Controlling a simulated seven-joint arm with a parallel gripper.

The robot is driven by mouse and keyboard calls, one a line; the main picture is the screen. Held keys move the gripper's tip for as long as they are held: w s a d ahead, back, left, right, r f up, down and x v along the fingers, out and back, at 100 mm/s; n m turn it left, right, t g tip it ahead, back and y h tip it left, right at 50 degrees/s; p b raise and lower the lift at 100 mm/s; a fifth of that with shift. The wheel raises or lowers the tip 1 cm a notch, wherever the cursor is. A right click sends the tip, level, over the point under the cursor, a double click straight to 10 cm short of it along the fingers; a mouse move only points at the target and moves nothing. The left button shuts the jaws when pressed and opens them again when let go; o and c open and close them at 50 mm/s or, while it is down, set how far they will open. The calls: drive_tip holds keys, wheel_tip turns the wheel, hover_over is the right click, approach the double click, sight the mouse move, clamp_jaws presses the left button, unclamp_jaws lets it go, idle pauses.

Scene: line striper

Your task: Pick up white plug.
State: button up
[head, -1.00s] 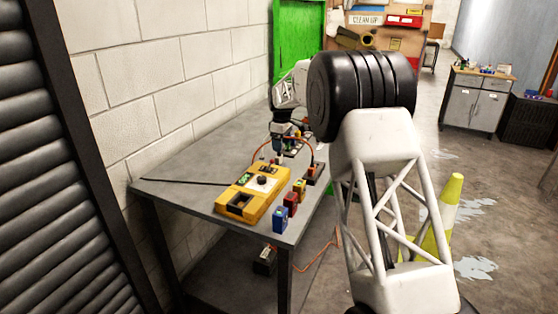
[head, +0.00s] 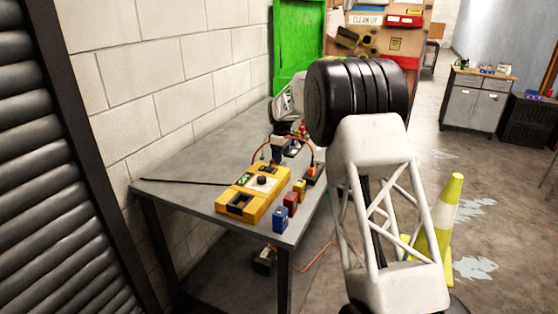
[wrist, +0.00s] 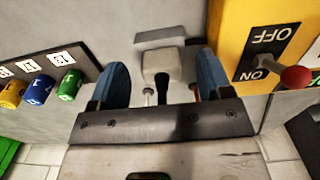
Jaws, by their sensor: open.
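The white plug (wrist: 161,66) shows in the wrist view as a pale, blocky head with a black lower part, above the grey table. My gripper (wrist: 162,80) is open, with one blue finger on each side of the plug. Gaps show between the plug and both fingers, so they do not appear to touch it. How far the fingertips are above the table is hard to tell. In the head view my gripper (head: 279,154) is low over the table behind the yellow box, and I cannot make out the plug there.
A yellow box (wrist: 234,30) with an ON/OFF switch and red-knobbed lever (wrist: 294,77) stands close on the right. A panel with yellow, blue and green plugs (wrist: 70,82) is at left. Blue (head: 280,219) and red (head: 290,203) blocks line the table's (head: 190,197) near right edge.

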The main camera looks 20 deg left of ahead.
drive_tip(key=shift+c, duration=0.3)
drive_tip(key=c, duration=1)
drive_tip(key=shift+o, duration=0.2)
drive_tip(key=shift+r, duration=0.15)
wheel_tip(320, 180, up, 10)
drive_tip(key=shift+d, duration=0.1)
drive_tip(key=w+d, duration=0.2)
drive_tip(key=d, duration=0.5)
drive_tip(key=w+d+f, duration=0.1)
drive_tip(key=w+d, duration=0.1)
drive_tip(key=d, duration=0.6)
drive_tip(key=shift+w+f, duration=0.2)
drive_tip(key=shift+w, duration=0.05)
